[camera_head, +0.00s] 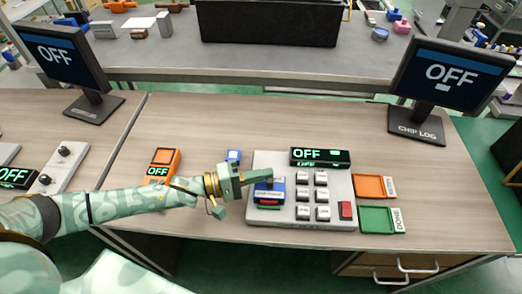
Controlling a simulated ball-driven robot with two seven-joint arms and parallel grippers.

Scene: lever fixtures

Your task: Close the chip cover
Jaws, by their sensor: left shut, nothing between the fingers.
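The chip fixture (335,216) is a light grey panel on the wooden table, with several switches and a black display reading OFF at its top. A blue chip cover (270,200) sits at its left side, with a green and red edge showing below it. My left gripper (262,177) is shut and empty at the upper edge of the blue cover. I cannot tell whether it touches the cover. The gripper hides part of the cover's top, and the cover's exact angle is hard to tell. My right gripper is not in view.
An orange tray (374,186) and a green tray (381,220) lie right of the panel. Monitors reading OFF stand at back left (62,55) and back right (450,75).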

